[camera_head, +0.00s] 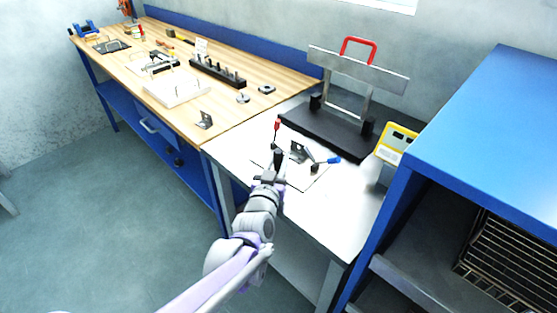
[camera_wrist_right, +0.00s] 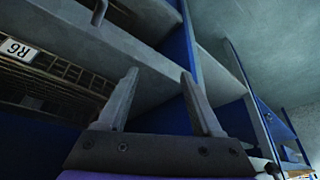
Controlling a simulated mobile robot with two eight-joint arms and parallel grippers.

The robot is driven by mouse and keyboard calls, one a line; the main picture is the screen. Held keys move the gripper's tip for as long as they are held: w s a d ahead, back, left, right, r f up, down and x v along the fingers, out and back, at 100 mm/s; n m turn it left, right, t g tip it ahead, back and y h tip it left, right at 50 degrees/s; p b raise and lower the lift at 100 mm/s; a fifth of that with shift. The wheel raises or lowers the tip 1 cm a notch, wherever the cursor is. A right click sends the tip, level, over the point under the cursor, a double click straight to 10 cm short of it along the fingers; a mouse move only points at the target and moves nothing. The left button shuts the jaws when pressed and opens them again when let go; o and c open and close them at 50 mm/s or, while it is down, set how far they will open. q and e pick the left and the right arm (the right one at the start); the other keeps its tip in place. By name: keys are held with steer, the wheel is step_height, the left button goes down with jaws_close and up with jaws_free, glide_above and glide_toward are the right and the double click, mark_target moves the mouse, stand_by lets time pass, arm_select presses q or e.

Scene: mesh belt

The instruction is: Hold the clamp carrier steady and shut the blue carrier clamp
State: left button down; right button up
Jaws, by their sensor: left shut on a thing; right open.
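The clamp carrier (camera_head: 308,181) is a thin pale plate lying on the light bench top. It bears a dark angled bracket (camera_head: 298,151) in the middle. The blue carrier clamp (camera_head: 333,160) is on its right side, with its blue-tipped lever leaning out to the right. A red-tipped clamp (camera_head: 277,126) stands upright at its back left. My left gripper (camera_head: 276,162) is shut at the carrier's near left side, on what looks like a dark upright part of it; the exact contact is hidden. My right gripper (camera_wrist_right: 165,98) is open and empty in the right wrist view.
A black stand (camera_head: 330,130) with a grey crossbar and red handle stands behind the carrier. A yellow device (camera_head: 396,143) and a blue cabinet (camera_head: 490,130) are at the right. The wooden bench (camera_head: 215,112) at left holds several parts. A shelf (camera_wrist_right: 90,40) labelled R6 faces my right gripper.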

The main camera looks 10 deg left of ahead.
stand_by(0.5)
arm_select(q)
steer(key=c, duration=0.6)
jaws_free()
jaws_close()
stand_by(0.8)
